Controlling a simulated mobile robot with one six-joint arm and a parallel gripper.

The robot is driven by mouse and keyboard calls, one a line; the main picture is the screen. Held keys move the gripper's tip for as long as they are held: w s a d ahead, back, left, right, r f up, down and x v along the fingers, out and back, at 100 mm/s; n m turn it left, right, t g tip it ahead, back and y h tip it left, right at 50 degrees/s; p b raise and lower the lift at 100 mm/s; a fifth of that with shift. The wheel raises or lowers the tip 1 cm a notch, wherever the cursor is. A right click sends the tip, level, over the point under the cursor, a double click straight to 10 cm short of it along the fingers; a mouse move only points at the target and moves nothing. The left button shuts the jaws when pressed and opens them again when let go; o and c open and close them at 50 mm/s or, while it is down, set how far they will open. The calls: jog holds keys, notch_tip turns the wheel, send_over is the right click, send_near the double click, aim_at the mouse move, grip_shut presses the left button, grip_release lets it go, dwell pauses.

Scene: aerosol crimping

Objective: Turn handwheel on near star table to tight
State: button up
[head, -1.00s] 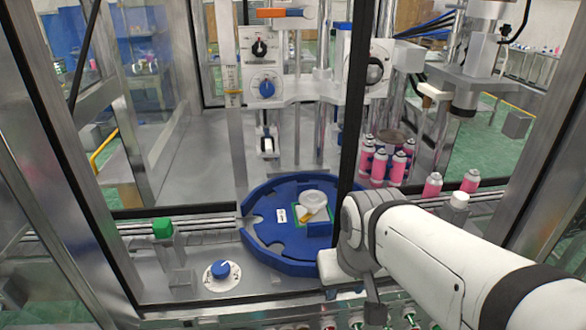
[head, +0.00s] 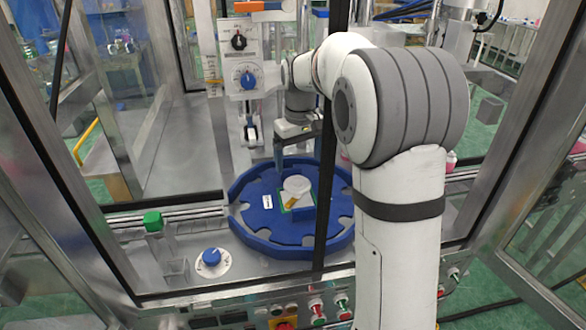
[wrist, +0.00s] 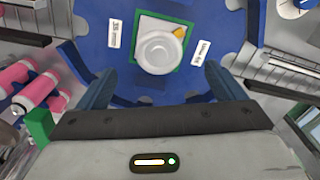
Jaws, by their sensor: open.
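The blue star table (head: 262,226) lies flat behind the front frame of the machine. A pale round handwheel (head: 297,185) sits near its middle on a green-edged square, with a small yellow mark beside it. In the wrist view the handwheel (wrist: 160,50) shows ahead of the fingers, near the top centre. My gripper (head: 280,155) points down over the back part of the star table, behind the handwheel. In the wrist view my gripper (wrist: 158,70) is open and empty, with one blue finger to each side. How tight the handwheel is cannot be told.
A dark upright frame post (head: 325,190) stands in front of the table's right side. A blue dial (head: 211,257) and a green block (head: 153,221) are at the left. In the wrist view, pink cans (wrist: 35,85) lie left of my gripper.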

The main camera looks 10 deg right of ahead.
aim_at(298, 183)
jog(key=shift+w+f, duration=0.15)
jog(key=shift+w, duration=0.35)
jog(key=shift+w+f, duration=0.1)
jog(key=shift+f, duration=0.15)
notch_tip(298, 183, down, 7)
jog(key=shift+f+p, duration=0.15)
jog(key=shift+p, duration=0.3)
jog(key=c, duration=1)
jog(key=shift+o, duration=0.2)
